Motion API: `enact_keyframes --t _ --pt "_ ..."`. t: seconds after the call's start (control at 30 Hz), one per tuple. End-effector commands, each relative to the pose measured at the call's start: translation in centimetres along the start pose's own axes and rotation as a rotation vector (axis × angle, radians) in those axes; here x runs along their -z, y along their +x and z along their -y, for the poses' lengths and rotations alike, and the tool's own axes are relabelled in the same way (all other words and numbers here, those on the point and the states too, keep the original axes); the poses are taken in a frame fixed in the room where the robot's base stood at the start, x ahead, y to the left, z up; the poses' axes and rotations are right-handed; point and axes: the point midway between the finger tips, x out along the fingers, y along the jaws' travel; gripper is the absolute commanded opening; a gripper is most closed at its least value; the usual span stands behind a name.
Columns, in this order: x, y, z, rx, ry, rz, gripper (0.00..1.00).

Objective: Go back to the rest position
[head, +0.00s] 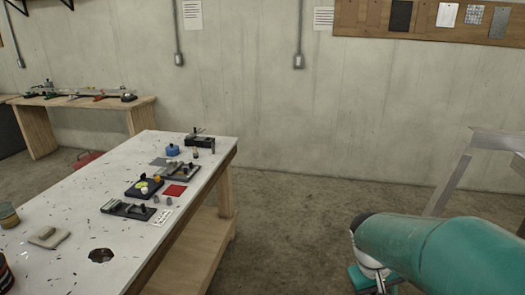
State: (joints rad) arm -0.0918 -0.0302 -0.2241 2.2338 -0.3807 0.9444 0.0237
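A teal and white arm link of mine fills the lower right of the head view. My gripper is not clearly seen; only a small teal and white part shows below the link, and I cannot tell what it is. No object is seen in a grasp. The white-topped workbench (60,262) stands at the left, apart from my arm.
A second wooden bench (143,115) stands at the back left against the concrete wall. A grey metal frame (450,183) stands at the right, behind my arm. The floor (290,215) between the workbench and my arm is clear.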

Motion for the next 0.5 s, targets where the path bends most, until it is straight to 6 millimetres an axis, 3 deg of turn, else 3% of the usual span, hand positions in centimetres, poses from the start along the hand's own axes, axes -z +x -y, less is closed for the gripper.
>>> enact_keyframes --t 0.2,0.5 --pt "-2.8 -5.7 2.6 0.112 0.061 -0.178 0.48" --pt "-7.4 -11.8 6.2 0.230 0.121 -0.407 0.48"
